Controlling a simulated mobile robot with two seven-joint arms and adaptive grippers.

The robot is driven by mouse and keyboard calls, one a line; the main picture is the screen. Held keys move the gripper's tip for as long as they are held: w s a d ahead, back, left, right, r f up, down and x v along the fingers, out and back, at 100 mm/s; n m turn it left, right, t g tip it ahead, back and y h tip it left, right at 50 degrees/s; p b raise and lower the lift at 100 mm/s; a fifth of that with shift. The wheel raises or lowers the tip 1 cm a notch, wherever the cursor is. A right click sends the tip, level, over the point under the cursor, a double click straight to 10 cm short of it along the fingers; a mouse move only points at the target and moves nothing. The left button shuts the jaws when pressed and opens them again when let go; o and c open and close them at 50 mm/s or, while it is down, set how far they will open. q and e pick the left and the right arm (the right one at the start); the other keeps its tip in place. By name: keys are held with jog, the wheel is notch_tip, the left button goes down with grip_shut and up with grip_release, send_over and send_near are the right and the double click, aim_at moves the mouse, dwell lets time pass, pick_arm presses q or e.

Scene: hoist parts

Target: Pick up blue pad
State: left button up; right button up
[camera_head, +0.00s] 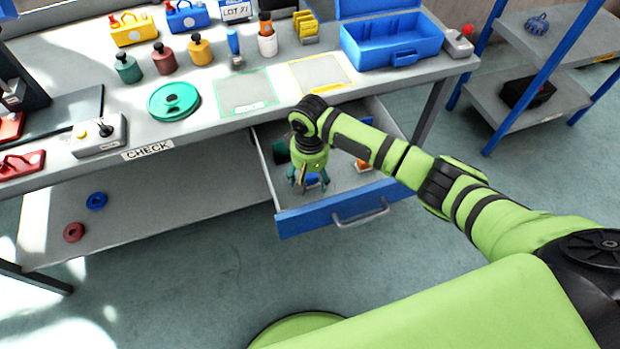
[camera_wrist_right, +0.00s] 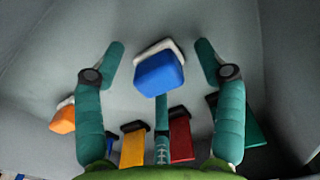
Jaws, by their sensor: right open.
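The blue pad (camera_wrist_right: 160,75), a blue block on a white backing, lies on the drawer floor in the right wrist view. A bit of blue (camera_head: 312,180) shows among my fingers in the head view. My right gripper (camera_head: 310,186) points down into the open drawer (camera_head: 350,204). In the right wrist view its fingers (camera_wrist_right: 161,50) are spread, with the blue pad between and below their tips; I see no contact. My left gripper is in neither view.
An orange pad (camera_wrist_right: 63,118), a yellow piece (camera_wrist_right: 133,147), a red piece (camera_wrist_right: 181,138) and a green piece (camera_wrist_right: 252,122) lie around the blue pad. The drawer walls are close. The workbench top (camera_head: 215,75) overhangs the drawer's back and holds several parts.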

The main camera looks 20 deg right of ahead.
jog(key=c, duration=1.2)
jog(key=shift+c, duration=0.2)
